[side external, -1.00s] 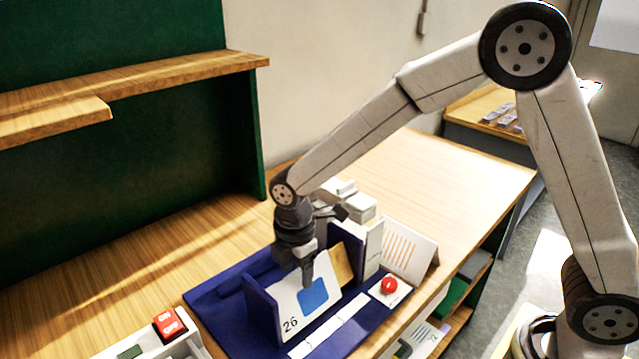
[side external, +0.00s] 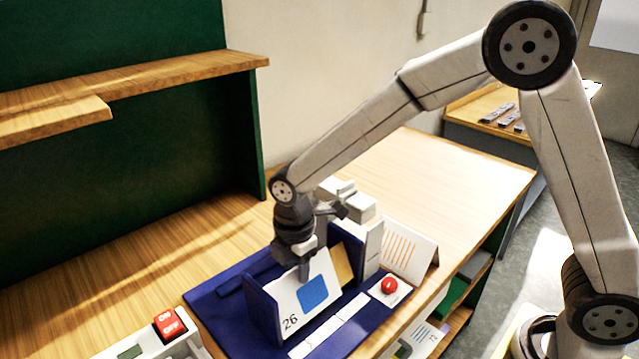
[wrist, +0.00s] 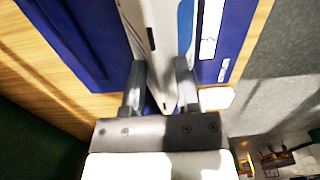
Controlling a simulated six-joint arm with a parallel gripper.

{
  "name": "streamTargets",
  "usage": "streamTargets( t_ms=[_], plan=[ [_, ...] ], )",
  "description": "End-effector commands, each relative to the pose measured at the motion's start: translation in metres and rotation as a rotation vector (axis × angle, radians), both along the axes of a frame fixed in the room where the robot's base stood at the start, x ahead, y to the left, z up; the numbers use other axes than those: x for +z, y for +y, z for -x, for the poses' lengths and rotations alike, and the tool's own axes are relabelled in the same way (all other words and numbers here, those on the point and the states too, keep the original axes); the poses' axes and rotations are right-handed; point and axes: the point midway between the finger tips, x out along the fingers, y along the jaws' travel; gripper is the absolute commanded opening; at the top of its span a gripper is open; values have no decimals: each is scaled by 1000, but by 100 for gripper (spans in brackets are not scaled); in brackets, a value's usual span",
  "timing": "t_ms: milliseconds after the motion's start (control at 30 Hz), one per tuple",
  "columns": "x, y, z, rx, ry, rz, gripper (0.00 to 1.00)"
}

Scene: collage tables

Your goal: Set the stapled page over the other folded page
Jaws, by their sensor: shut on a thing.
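A folded white page with a blue square and the number 26 (side external: 318,311) stands upright in the dark blue holder (side external: 225,315) in the side view. My gripper (side external: 304,274) is shut on its top edge from above. In the wrist view my gripper (wrist: 160,82) has a finger on each side of the page (wrist: 153,28). Another folded white page, with orange lines (side external: 408,258), stands like a tent on the table to the right, apart from the gripper.
A red button (side external: 389,286) sits on a white plate at the holder's right. A grey-white device (side external: 349,198) stands behind the holder. A white box with a red switch (side external: 170,324) is at the front left. The wooden table (side external: 455,185) is clear at the far right.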

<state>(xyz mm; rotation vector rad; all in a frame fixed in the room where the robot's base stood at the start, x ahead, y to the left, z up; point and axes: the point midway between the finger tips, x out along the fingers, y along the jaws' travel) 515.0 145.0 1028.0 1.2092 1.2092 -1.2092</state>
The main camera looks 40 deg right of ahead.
Motion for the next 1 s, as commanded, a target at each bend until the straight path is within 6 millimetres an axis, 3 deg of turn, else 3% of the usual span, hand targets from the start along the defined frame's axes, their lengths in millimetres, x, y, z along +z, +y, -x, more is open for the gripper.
streamTargets(
  t_ms=[1000],
  plan=[
    [51,0,0,0,-2,-1,10]
  ],
)
